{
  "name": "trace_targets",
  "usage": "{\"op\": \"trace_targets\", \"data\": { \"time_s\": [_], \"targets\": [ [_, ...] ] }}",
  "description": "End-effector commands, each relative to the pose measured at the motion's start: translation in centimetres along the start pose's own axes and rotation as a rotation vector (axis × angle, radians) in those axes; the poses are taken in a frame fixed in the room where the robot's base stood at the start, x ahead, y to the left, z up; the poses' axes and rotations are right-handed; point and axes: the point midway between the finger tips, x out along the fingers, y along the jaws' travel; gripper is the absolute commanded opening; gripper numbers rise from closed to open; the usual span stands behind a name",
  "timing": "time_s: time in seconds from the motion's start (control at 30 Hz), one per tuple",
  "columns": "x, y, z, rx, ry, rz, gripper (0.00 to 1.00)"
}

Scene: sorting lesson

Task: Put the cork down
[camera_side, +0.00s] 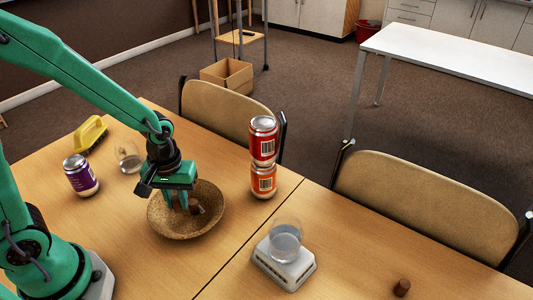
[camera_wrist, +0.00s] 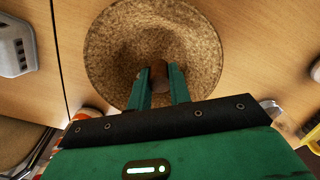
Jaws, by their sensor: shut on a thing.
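My gripper (camera_side: 184,205) is shut on a brown cork (camera_wrist: 158,72), which sits between its two fingertips in the wrist view. The fingers reach down inside a speckled tan bowl (camera_side: 172,230), and the cork is over the bowl's inside. The bowl also fills the top middle of the wrist view (camera_wrist: 108,55). I cannot tell whether the cork touches the bowl's bottom. Another brown cork (camera_side: 402,287) stands on the table at the lower right in the side view.
A red can (camera_side: 263,140) is stacked on an orange can (camera_side: 263,181) right of the bowl. A glass (camera_side: 285,241) stands on a white scale (camera_side: 284,268). A purple can (camera_side: 81,176), clear glass (camera_side: 128,158) and yellow object (camera_side: 90,133) are at left. The table's right part is mostly clear.

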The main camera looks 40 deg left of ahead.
Motion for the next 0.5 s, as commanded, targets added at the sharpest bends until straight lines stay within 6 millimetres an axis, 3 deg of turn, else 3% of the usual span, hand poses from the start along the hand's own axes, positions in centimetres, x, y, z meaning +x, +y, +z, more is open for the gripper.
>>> {"op": "trace_targets", "data": {
  "time_s": [0.5],
  "targets": [
    [3.7,0.0,0.1,-0.001,-0.003,-0.002,0.00]
  ]
}}
